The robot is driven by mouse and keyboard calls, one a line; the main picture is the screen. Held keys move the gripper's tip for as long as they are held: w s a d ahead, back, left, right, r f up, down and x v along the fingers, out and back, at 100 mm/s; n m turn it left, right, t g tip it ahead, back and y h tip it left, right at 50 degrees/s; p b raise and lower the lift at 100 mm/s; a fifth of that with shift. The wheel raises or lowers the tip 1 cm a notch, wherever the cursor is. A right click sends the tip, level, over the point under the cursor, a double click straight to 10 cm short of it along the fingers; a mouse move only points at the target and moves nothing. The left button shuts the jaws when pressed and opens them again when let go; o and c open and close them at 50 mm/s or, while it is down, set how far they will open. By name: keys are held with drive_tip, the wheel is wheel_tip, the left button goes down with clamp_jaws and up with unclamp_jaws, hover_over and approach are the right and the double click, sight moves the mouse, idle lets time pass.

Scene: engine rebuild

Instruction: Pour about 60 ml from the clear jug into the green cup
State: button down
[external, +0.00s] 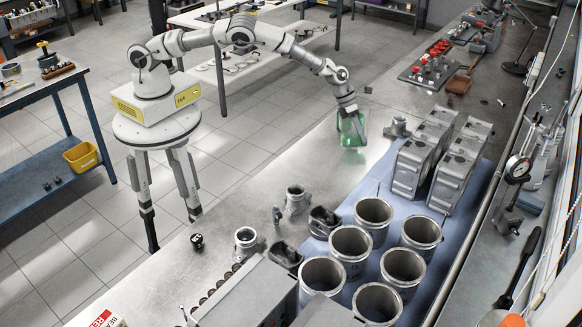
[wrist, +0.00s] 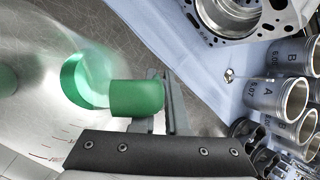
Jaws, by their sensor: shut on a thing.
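The clear jug (wrist: 35,125) fills the left of the wrist view, with red measuring marks on its wall. In the external view the jug (external: 346,122) is a pale, see-through shape under my gripper (external: 348,107), which is shut on it. The gripper's fingers (wrist: 166,103) show in the wrist view close by the jug. In the external view, green shows low through the jug. I cannot tell the jug's exact tilt, its liquid level, or whether jug and cup touch.
Several metal cylinder liners (external: 349,244) stand on a blue mat (external: 398,208) with grey engine blocks (external: 458,168) to the right. A small metal part (external: 398,127) stands just right of the jug.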

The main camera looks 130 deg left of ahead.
sight(362, 114)
drive_tip(key=shift+s+a+r+n+t+h+b, duration=0.3)
drive_tip(key=shift+s+a+r+t+h+b, duration=0.55)
drive_tip(key=shift+a+b, duration=0.2)
drive_tip(key=t+b, duration=0.1)
drive_tip(key=s+a+r+h+b, duration=0.1)
drive_tip(key=b, duration=0.1)
drive_tip(key=shift+s+a+r+t+h, duration=0.2)
drive_tip(key=shift+s+r+t+h, duration=0.05)
drive_tip(key=shift+r+t, duration=0.1)
drive_tip(key=r, duration=0.1)
drive_tip(key=r+t+b, duration=0.1)
drive_tip(key=a+r+n+h, duration=0.1)
drive_tip(key=shift+s+t+b, duration=0.3)
drive_tip(key=shift+s+b, duration=0.1)
drive_tip(key=shift+s+a+r+n+t+h+b, duration=0.15)
drive_tip(key=shift+s+a+r+t+h+b, duration=0.4)
drive_tip(key=shift+b, duration=0.45)
drive_tip(key=shift+s+a+r+n+t+h+b, duration=0.15)
drive_tip(key=shift+s+a+r+t+h+b, duration=0.25)
drive_tip(key=shift+r+b, duration=0.45)
drive_tip(key=shift+s+a+r+t+b, duration=0.15)
drive_tip(key=shift+a+r+t+b, duration=0.1)
drive_tip(key=shift+b, duration=0.35)
drive_tip(key=shift+s+a+r+n+t+h+p, duration=0.3)
drive_tip(key=shift+s+a+r+t+h+p, duration=0.2)
drive_tip(key=shift+s+a, duration=0.2)
